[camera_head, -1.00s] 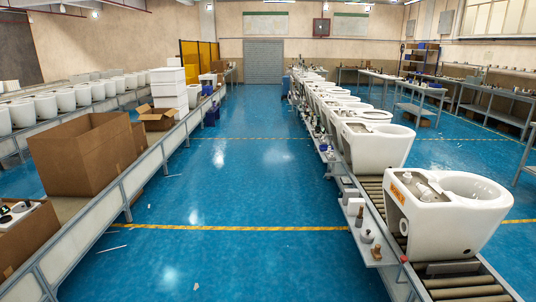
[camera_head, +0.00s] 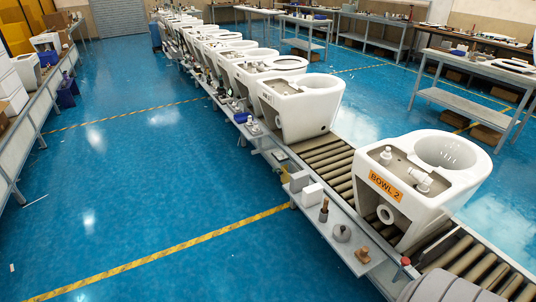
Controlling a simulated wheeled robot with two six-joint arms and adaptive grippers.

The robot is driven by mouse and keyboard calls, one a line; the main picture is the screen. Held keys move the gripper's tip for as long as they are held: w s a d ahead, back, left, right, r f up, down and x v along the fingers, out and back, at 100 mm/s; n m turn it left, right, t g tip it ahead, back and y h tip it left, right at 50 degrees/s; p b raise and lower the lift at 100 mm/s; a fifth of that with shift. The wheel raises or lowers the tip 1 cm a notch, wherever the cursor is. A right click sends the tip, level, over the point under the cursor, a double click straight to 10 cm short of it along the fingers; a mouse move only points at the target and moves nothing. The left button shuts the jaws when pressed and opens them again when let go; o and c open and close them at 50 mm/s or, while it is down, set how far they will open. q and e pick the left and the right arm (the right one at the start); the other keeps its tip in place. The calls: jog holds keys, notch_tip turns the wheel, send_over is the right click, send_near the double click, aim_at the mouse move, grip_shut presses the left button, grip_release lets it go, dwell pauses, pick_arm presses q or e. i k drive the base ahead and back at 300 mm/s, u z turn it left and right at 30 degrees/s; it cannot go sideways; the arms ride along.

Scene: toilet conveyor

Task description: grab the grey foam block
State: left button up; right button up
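Two small pale box-shaped blocks stand side by side on the narrow side shelf (camera_head: 318,222) left of the roller conveyor. The rear block (camera_head: 299,181) looks light grey and the front block (camera_head: 313,194) looks whiter. Either could be the grey foam block; I cannot tell which from this distance. Neither gripper is in view, and nothing is seen touching the blocks.
A white toilet bowl labelled BOWL 2 (camera_head: 405,207) stands on the conveyor rollers (camera_head: 328,158) beside the shelf. A dark-topped bottle (camera_head: 324,211), a grey round object (camera_head: 342,233) and a brown piece (camera_head: 362,254) sit nearer on the shelf. Blue floor at left is clear.

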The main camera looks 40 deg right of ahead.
aim_at(299, 180)
jog(key=z, duration=0.15)
jog(key=i, duration=1.2)
jog(key=z, duration=0.7)
jog(key=i, duration=0.8)
jog(key=z, duration=1.8)
jog(key=i, duration=1)
jog(key=z, duration=0.75)
